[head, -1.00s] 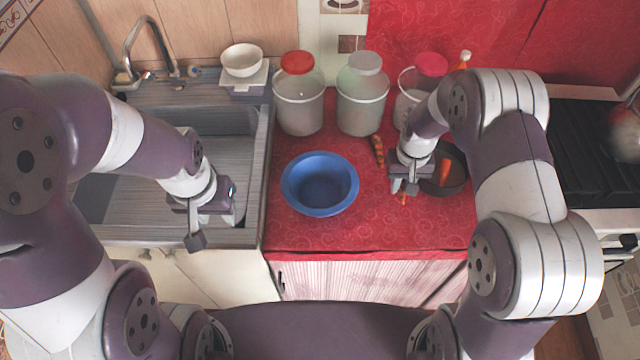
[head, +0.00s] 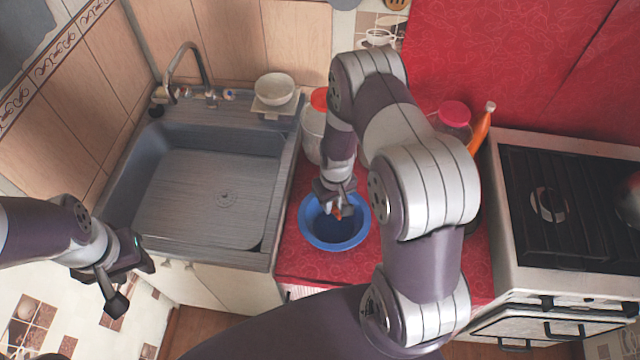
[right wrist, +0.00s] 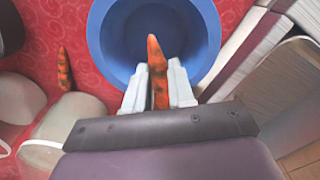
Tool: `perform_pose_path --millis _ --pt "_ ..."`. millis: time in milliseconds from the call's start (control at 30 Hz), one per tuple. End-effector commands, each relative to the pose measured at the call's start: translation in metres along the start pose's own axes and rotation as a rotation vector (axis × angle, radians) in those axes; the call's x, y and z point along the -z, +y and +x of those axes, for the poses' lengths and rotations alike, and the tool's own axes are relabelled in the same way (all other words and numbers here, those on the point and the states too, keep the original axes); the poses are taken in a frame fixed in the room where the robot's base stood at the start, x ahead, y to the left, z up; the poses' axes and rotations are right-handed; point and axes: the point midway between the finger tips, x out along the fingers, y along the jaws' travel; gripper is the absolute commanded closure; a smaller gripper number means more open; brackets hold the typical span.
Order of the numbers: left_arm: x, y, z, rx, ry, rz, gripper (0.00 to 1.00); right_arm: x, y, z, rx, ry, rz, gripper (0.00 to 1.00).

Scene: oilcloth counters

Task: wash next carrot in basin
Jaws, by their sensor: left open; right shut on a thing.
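The blue basin (head: 308,228) stands on the red counter; its rim also shows in the right wrist view (right wrist: 104,50). My right gripper (head: 338,207) is over the basin, shut on a carrot (right wrist: 155,68). The carrot is orange with dark patches, and its tip points over the basin's inside. I cannot tell whether it touches the basin's bottom. A second orange, dark-patched carrot (right wrist: 64,68) lies on the red cloth beside the basin. My left gripper (head: 130,288) is open and empty, low at the left, in front of the sink cabinet.
The empty grey sink (head: 205,200) is left of the basin. A white bowl (head: 274,88) stands behind the sink. A jar with a red lid (head: 455,114) and an orange bottle (head: 481,128) stand at the back. The stove (head: 560,200) is at the right. My right arm hides part of the counter.

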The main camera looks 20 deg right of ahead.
Motion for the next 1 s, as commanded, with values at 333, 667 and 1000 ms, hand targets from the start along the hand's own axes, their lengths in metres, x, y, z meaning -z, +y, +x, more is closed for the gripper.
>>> perform_pose_path --millis 333,667,1000 --pt "-0.001 0.0 0.002 0.0 -0.002 0.0 0.57 -0.014 0.007 0.018 -0.002 0.0 -0.008 1.0" --pt "-0.005 0.0 0.039 0.0 -0.002 0.0 0.57 -0.013 0.008 0.062 -0.002 0.0 -0.008 1.0" --pt "-0.01 0.0 0.076 0.0 -0.002 0.0 0.57 -0.013 0.008 0.107 -0.002 0.001 -0.008 1.0"
